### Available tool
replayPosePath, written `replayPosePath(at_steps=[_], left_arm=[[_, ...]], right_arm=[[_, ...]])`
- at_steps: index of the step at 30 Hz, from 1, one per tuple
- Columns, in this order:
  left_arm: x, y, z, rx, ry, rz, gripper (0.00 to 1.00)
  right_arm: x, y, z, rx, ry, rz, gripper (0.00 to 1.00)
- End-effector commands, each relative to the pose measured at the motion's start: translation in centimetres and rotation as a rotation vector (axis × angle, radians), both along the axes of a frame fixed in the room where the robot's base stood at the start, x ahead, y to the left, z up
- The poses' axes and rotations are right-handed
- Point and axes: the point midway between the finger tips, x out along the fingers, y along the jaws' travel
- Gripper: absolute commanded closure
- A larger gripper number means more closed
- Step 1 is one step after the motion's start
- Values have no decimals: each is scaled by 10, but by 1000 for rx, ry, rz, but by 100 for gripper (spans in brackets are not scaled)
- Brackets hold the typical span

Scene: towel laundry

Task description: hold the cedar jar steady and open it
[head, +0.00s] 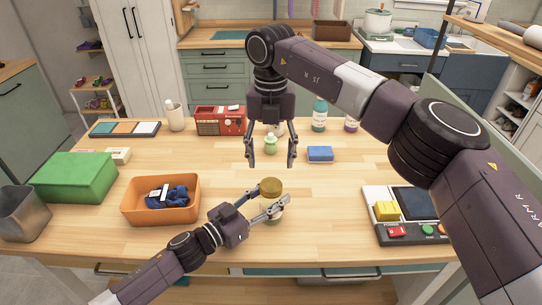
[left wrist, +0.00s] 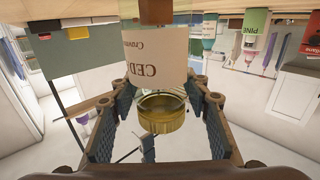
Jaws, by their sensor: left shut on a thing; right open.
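The cedar jar (head: 271,214) stands near the middle of the table, with a gold lid (head: 270,186) on top. My left gripper (head: 267,201) comes in from the lower left and is shut on the jar, just below the lid. In the left wrist view the jar appears upside down, with its white label (left wrist: 155,62) reading "CED" and the gold lid (left wrist: 161,113) between the fingers. My right gripper (head: 271,164) points down, open and empty, above and behind the jar. It is clear of the lid.
An orange bin (head: 160,213) with dark blue cloth stands left of the jar, beside a green box (head: 72,178). A button panel (head: 384,217) lies right. Table between jar and panel is clear.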

Motion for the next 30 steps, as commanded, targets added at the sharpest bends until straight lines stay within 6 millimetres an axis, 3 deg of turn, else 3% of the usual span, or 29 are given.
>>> replayPosePath(at_steps=[12,18,25,30], left_arm=[[0,0,0,-1,-1,0,100],[0,0,0,-1,-1,0,100],[0,0,0,-1,-1,0,100],[0,0,0,-1,-1,0,100]], right_arm=[[0,0,-1,-1,0,-750,44],[0,0,0,-1,2,-1026,44],[0,0,-2,-2,2,-1165,44],[0,-1,-19,-3,3,-1177,44]])
